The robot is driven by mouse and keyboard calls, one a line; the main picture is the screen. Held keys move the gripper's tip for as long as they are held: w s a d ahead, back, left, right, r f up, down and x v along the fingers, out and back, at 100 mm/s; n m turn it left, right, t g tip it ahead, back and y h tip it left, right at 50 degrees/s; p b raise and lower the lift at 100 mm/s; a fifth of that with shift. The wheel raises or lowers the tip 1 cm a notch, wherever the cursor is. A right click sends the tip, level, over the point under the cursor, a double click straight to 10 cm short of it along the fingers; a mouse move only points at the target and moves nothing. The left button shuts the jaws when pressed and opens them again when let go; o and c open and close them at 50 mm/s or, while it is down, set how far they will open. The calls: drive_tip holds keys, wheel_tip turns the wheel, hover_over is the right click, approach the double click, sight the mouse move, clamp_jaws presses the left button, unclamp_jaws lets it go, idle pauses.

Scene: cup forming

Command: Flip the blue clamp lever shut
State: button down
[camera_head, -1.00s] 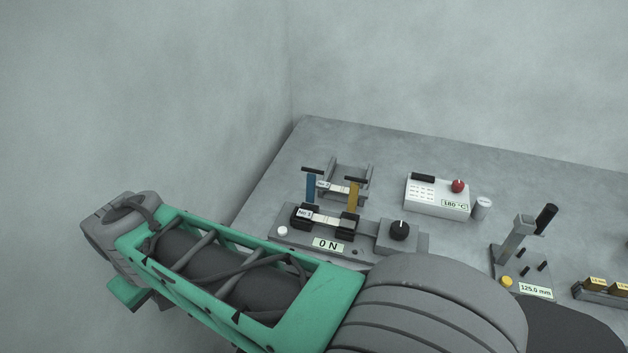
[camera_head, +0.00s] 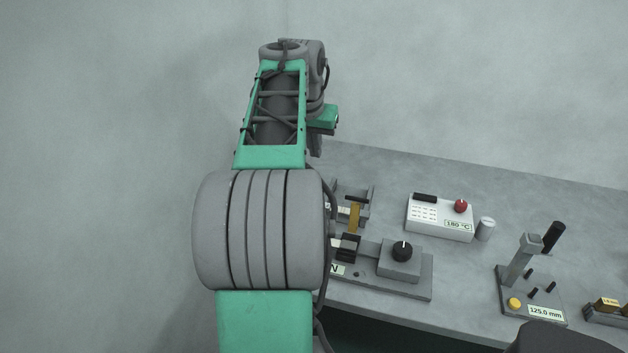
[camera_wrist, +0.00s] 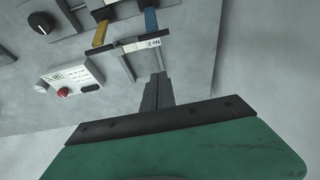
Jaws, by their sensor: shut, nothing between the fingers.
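The blue clamp lever (camera_wrist: 151,20) shows near the top of the wrist view, with a dark bar across its lower end in the picture. In the head view it is hidden behind my arm. My gripper (camera_wrist: 158,82) is shut and empty, its fingers pointing toward the bench. In the picture its tips are below the blue lever and apart from it. The yellow lever (camera_wrist: 101,34) is beside the blue one; in the head view the yellow lever (camera_head: 355,216) stands just right of my arm. The clamp fixture is partly covered by my arm.
A white heater box (camera_head: 439,217) with a red knob stands right of the fixture, with a small cylinder (camera_head: 486,229) beside it. A black dial (camera_head: 402,251) sits on a grey block. A lever press (camera_head: 522,262) stands further right. Walls close off the left and back.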

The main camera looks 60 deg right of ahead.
drive_tip(key=s+x, duration=0.1)
drive_tip(key=x, duration=0.9)
drive_tip(key=a, duration=0.4)
drive_tip(key=shift+w+a, duration=0.1)
drive_tip(key=shift+w, duration=0.15)
drive_tip(key=shift+f+b, duration=0.1)
drive_tip(key=shift+b, duration=0.5)
